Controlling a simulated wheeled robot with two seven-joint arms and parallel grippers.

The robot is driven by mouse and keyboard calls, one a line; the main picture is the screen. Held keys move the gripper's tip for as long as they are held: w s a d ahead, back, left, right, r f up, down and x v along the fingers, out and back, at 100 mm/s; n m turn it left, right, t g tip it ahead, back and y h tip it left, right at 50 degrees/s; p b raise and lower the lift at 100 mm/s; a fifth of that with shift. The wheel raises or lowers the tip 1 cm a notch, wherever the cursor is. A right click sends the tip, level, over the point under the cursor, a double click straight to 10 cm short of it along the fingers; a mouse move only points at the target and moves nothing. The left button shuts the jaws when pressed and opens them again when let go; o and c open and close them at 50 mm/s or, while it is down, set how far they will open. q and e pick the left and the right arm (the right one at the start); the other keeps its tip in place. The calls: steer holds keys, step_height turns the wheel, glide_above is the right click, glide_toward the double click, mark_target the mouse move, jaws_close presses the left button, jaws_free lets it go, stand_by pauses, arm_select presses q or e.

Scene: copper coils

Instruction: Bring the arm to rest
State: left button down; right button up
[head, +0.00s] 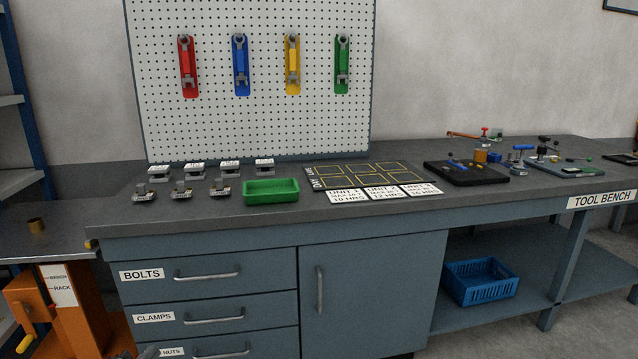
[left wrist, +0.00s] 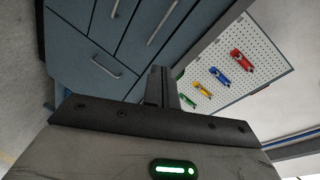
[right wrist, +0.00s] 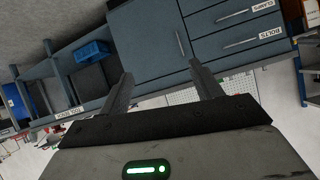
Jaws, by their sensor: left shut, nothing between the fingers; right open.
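My left gripper (head: 148,352) barely shows at the bottom edge of the head view, in front of the lowest drawer. In the left wrist view its two fingers (left wrist: 164,88) are together with nothing between them. My right gripper is outside the head view. In the right wrist view its fingers (right wrist: 163,85) stand wide apart and empty, with the cabinet beyond them. Neither gripper touches anything that I can see.
The grey bench (head: 260,222) carries a green tray (head: 271,198), small metal parts, a marked mat (head: 312,182) and a black tray (head: 495,176). A blue basket (head: 480,293) sits on the lower shelf.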

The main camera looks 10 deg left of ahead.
arm_select(q)
steer(key=s+d+n+g+h+p, duration=0.1)
steer(key=s+d+n+h+p, duration=0.1)
steer(key=s+d, duration=0.3)
steer(key=s+d+n+g+h+p, duration=0.1)
steer(key=s+d+n+h+p, duration=0.1)
steer(key=s+d, duration=0.4)
steer(key=s+d+n+g+h+p, duration=0.1)
steer(key=s+d+n, duration=0.3)
steer(key=d, duration=1)
steer(key=shift+s+f+n+g+h+p, duration=0.35)
steer(key=shift+s+g+h, duration=0.25)
steer(key=shift+s+h, duration=0.25)
arm_select(e)
steer(key=shift+s+d+r+g, duration=0.1)
steer(key=shift+d+r+g, duration=0.05)
steer(key=shift+r, duration=0.5)
steer(key=shift+s+d+r+g, duration=0.1)
steer(key=shift+r+g, duration=0.05)
steer(key=shift+r, duration=0.45)
arm_select(q)
steer(key=shift+w+d, duration=0.1)
